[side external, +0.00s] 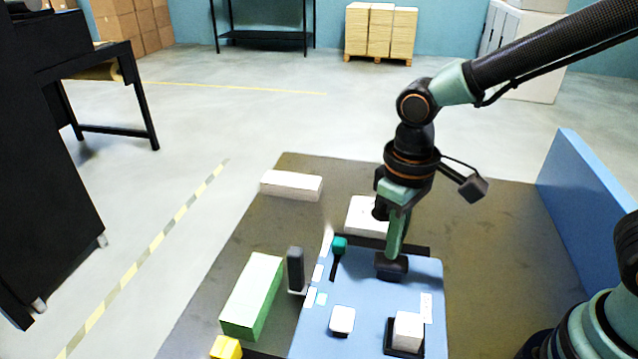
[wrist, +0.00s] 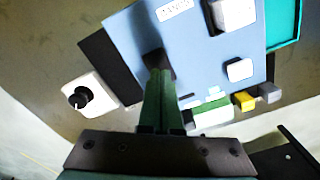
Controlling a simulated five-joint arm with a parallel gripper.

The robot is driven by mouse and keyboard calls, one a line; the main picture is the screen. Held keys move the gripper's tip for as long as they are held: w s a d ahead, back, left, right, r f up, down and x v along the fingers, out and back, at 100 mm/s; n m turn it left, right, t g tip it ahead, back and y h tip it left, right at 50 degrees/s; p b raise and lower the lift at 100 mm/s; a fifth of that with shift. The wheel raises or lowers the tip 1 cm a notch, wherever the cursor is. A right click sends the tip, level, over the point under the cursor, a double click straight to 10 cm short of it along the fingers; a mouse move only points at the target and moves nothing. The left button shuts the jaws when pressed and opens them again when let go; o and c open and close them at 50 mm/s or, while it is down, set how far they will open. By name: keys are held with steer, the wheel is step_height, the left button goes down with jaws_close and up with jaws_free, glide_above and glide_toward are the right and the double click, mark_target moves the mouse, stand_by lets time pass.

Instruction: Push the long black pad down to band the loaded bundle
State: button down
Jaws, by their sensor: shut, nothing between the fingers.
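My gripper (side external: 393,254) is shut and points down over the blue panel (side external: 365,290). Its green fingers (wrist: 157,80) hold nothing. The fingertips are at a black pad (side external: 391,268) on the panel, which also shows at the tips in the wrist view (wrist: 154,58). They seem to touch its top, but the fingers partly hide it. A longer black strip (side external: 425,250) lies along the panel's far edge, behind the fingers. A white cube (side external: 408,328) sits in a black holder near the panel's front right. I cannot tell which piece is the loaded bundle.
A lever with a teal knob (side external: 339,244), an upright dark block (side external: 295,268) and a green-and-white box (side external: 252,290) stand left of my gripper. A white button (side external: 342,319) is on the panel. A white block with a black knob (wrist: 82,97) lies beyond the strip.

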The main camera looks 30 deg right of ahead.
steer(key=shift+f, duration=1.4)
steer(key=shift+r, duration=3.55)
